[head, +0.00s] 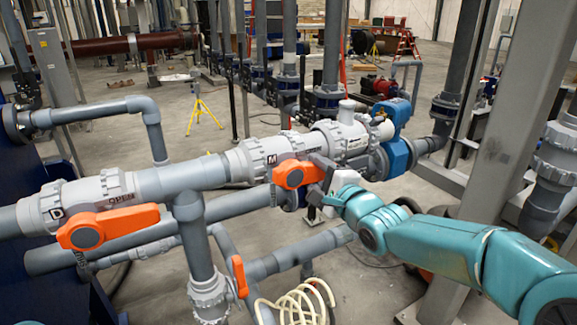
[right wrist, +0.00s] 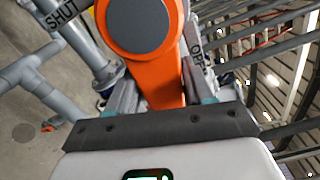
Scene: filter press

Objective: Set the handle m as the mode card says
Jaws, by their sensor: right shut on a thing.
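Handle m (head: 294,174) is an orange lever with a grey hub, on the grey valve marked M on the pipe run. It points right in the head view. My right gripper (head: 322,176) is shut on the lever's outer part. In the right wrist view the orange handle (right wrist: 152,60) runs down from its hub between the two fingers of my gripper (right wrist: 165,98). No mode card can be made out. My left gripper is not in view.
A second orange handle (head: 107,227) sits on the valve marked D at left, by an OPEN label. A smaller orange handle (head: 239,276) is on the lower pipe. A blue valve part (head: 397,140) is right of M. A grey post (head: 515,130) stands near my right arm.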

